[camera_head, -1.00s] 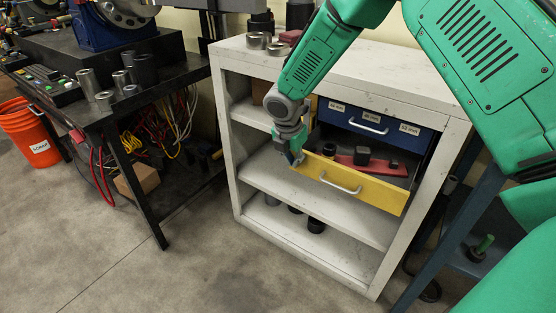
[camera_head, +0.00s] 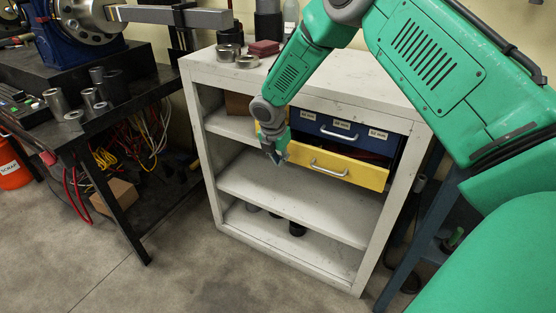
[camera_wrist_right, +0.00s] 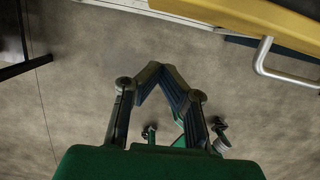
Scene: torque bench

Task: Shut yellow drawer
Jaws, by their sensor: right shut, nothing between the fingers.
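The yellow drawer (camera_head: 362,172) sits in the white cabinet, below the blue drawer (camera_head: 349,134). It stands only slightly out, with a narrow dark gap above its front. Its metal handle (camera_head: 329,169) faces me. My right gripper (camera_head: 277,159) is shut and empty, in front of the drawer's left end. In the right wrist view, the yellow front (camera_wrist_right: 262,18) and the handle (camera_wrist_right: 265,58) lie at the top right, and the shut fingers (camera_wrist_right: 162,75) point at the floor side, apart from the handle. I cannot tell whether the gripper touches the drawer. My left gripper is not in view.
The white cabinet (camera_head: 208,150) has open shelves below, with dark cylinders (camera_head: 297,229) at the bottom. A black bench (camera_head: 95,125) is at the left. The floor in front is clear.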

